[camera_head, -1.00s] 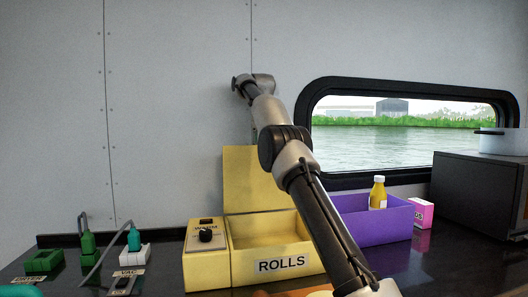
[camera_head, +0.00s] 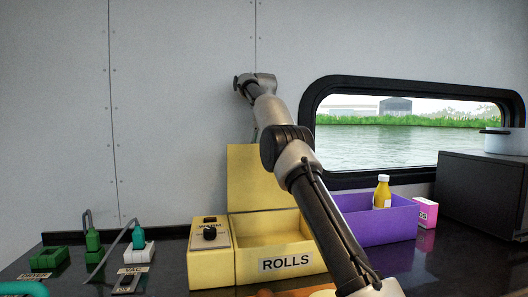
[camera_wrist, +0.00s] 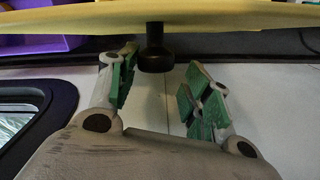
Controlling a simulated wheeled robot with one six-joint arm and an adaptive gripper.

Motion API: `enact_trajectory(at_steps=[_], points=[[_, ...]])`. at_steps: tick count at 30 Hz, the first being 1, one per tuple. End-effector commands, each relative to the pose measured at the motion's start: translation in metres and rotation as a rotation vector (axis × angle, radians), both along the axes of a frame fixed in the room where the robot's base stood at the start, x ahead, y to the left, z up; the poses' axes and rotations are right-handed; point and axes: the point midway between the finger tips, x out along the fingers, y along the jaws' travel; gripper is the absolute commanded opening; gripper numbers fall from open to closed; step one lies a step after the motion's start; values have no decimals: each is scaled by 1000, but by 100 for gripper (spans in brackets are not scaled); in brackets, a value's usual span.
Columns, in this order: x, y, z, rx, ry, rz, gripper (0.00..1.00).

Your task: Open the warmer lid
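The yellow warmer (camera_head: 207,270), with a dark dial on its left panel and a ROLLS label on its front, stands on the dark counter. Its yellow lid (camera_head: 253,178) is upright at the back, so the bin is uncovered. In the wrist view the lid's yellow edge (camera_wrist: 230,14) crosses the top, with a black knob (camera_wrist: 154,55) sticking out from it. My gripper (camera_wrist: 163,64) is open, its green-padded fingers apart, with the knob near the gap between the tips; I cannot tell whether they touch. In the head view the lid hides my gripper.
A purple bin (camera_head: 375,228) with a yellow bottle (camera_head: 382,193) stands right of the warmer, beside a pink box (camera_head: 425,212). A dark cabinet (camera_head: 480,195) with a pot (camera_head: 503,141) is at far right.

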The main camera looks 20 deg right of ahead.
Motion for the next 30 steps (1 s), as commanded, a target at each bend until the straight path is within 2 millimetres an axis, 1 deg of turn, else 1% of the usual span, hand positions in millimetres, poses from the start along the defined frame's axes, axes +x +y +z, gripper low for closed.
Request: enact_trajectory(at_steps=[11,17,23,30], points=[[-3,-1,2,-2,1,-2,49],[-13,1,3,-1,0,-2,49],[-36,5,3,-2,1,-2,49],[-74,13,-4,-1,0,-2,49]])
